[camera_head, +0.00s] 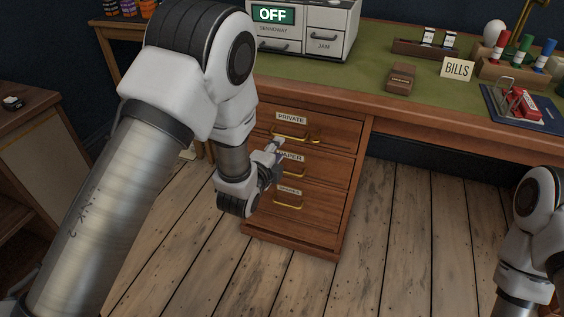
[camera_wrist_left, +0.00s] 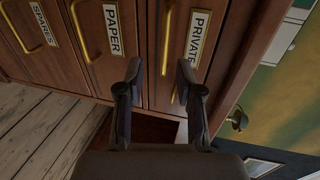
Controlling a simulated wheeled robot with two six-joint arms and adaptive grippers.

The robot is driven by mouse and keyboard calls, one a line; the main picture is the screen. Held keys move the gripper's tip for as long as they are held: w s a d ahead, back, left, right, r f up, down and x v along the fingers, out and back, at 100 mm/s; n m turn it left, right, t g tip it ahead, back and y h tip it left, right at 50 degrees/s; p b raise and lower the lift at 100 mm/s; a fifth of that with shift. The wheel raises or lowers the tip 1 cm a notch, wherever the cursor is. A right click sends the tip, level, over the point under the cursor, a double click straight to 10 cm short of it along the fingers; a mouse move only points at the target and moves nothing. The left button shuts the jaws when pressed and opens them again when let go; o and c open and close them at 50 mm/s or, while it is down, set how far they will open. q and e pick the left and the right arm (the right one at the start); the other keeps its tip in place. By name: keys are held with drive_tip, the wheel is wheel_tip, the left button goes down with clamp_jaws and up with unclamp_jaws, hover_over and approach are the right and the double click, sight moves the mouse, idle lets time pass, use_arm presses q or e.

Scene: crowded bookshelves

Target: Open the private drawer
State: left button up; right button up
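The private drawer (camera_head: 335,138) is the top drawer of the wooden desk pedestal and looks shut. Its white PRIVATE label (camera_head: 291,118) and brass handle (camera_head: 289,136) show in the head view. In the left wrist view, the drawer front is turned sideways, with the label (camera_wrist_left: 198,38) right of the handle (camera_wrist_left: 167,42). My left gripper (camera_head: 280,145) is in front of the pedestal, just below that handle. In the left wrist view, its two fingers (camera_wrist_left: 160,75) are apart, with nothing between them, and the handle's end lies between the tips. My right gripper is out of view.
The paper drawer (camera_head: 325,167) and spares drawer (camera_head: 315,205) lie below, both shut. The desktop (camera_head: 370,60) holds a box marked OFF (camera_head: 318,45), a BILLS card (camera_head: 457,68) and a brown block (camera_head: 400,79). The wooden floor (camera_head: 385,230) right of the pedestal is clear.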

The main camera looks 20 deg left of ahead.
sight(287, 138)
use_arm(q)
drive_tip(key=x, duration=0.2)
drive_tip(key=b+x, duration=0.1)
drive_tip(key=x, duration=0.4)
drive_tip(key=shift+w+r+b, duration=0.2)
drive_tip(key=shift+w+b, duration=0.2)
drive_tip(key=shift+w, duration=0.05)
drive_tip(key=shift+d, duration=0.1)
clamp_jaws()
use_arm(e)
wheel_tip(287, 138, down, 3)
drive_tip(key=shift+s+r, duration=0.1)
